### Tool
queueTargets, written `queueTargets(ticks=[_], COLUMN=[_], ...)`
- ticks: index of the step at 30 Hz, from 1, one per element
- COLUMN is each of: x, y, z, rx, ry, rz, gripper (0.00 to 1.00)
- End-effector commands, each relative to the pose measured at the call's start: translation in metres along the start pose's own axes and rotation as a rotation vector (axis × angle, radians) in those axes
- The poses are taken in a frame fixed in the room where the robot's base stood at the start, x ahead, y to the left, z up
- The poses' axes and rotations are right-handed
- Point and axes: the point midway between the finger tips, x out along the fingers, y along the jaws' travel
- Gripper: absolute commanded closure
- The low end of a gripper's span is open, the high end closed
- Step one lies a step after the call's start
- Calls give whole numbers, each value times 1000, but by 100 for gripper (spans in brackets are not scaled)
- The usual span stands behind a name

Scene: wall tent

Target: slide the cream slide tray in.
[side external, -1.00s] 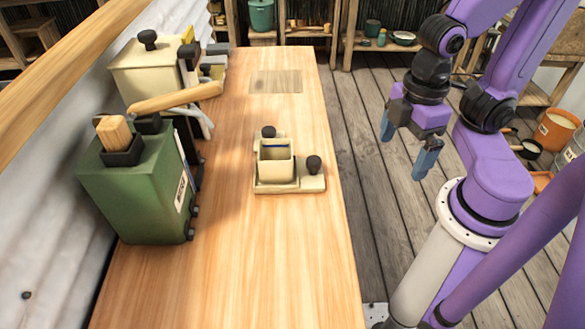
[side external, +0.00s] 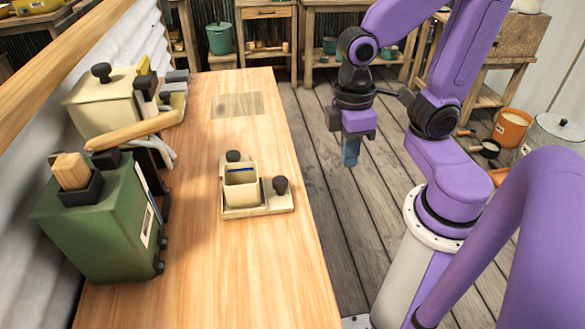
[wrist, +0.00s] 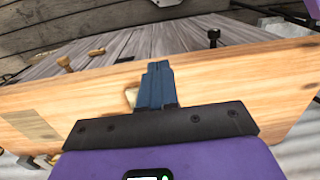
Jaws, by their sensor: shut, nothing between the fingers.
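A cream tray unit (side external: 258,211) with black knobs lies on the wooden bench, toward its right edge. A small open cream box with a blue strip inside stands on it. I cannot tell which part slides. My gripper (side external: 351,164) is to the right of the bench, apart from the unit, with its blue fingers together and pointing down. In the wrist view the shut fingers (wrist: 157,84) cover most of a cream piece (wrist: 131,97), of which only an edge shows.
A green box (side external: 95,225) with a wooden-topped lever and a cream box (side external: 100,103) with a black knob stand along the bench's left side. A flat grey-brown patch (side external: 238,105) lies at the far end. The bench's near part is clear.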

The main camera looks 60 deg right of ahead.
Motion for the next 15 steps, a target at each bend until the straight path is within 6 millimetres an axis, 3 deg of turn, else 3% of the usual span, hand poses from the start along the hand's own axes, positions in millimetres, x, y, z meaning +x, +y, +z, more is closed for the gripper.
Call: queueTargets(ticks=[15], x=[4], y=[51], z=[-28], rx=[553], ry=[-114], rz=[-118], gripper=[100])
